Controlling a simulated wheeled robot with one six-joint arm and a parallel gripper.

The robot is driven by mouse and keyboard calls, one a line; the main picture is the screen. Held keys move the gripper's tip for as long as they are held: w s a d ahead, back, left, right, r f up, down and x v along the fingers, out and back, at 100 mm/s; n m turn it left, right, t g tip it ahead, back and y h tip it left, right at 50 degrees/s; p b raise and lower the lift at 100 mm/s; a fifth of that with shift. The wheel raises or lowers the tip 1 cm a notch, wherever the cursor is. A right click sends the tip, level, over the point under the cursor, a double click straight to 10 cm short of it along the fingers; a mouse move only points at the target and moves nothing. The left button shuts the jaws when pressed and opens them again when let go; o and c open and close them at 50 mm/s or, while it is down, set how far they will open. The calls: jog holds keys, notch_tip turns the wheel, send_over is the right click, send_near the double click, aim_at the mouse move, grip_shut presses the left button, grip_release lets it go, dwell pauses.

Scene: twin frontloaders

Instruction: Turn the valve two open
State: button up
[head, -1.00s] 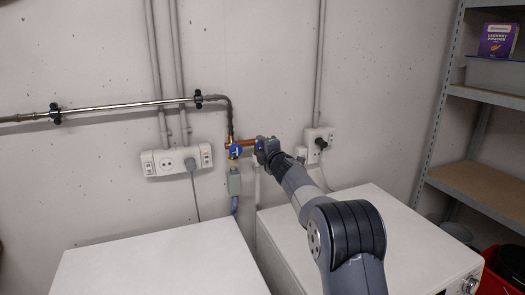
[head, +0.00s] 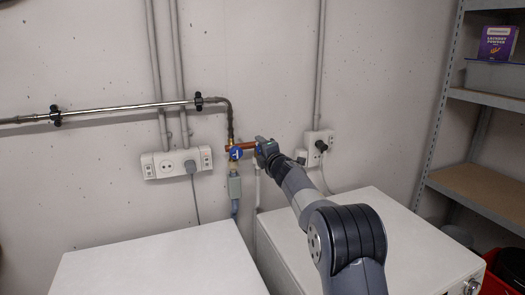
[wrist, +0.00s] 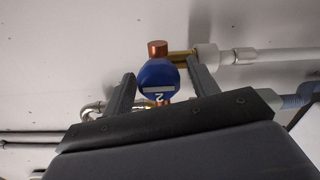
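Valve two is a blue handle with a white bar and a "2" (wrist: 157,78). In the wrist view it stands between the two fingers of my gripper (wrist: 162,88). The fingers are apart, one on each side of the handle, with narrow gaps showing. In the head view my gripper (head: 264,150) is at the right end of the copper pipe and covers most of that valve. Another blue valve handle (head: 236,153) sits just to its left on the same pipework, clear of the gripper.
A metal pipe (head: 130,105) runs along the wall at left. A socket strip (head: 177,162) and another socket (head: 319,140) flank the valves. Two white machine tops (head: 160,262) (head: 395,225) lie below. A shelf (head: 480,185) stands at right.

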jog(key=shift+o, duration=0.2)
jog(key=shift+s, duration=0.1)
jog(key=b+v, duration=0.5)
jog(key=v, duration=0.5)
jog(key=shift+s+d, duration=0.15)
jog(key=shift+s, duration=0.15)
jog(key=shift+p+x, duration=2.55)
jog(key=shift+x, duration=2.9)
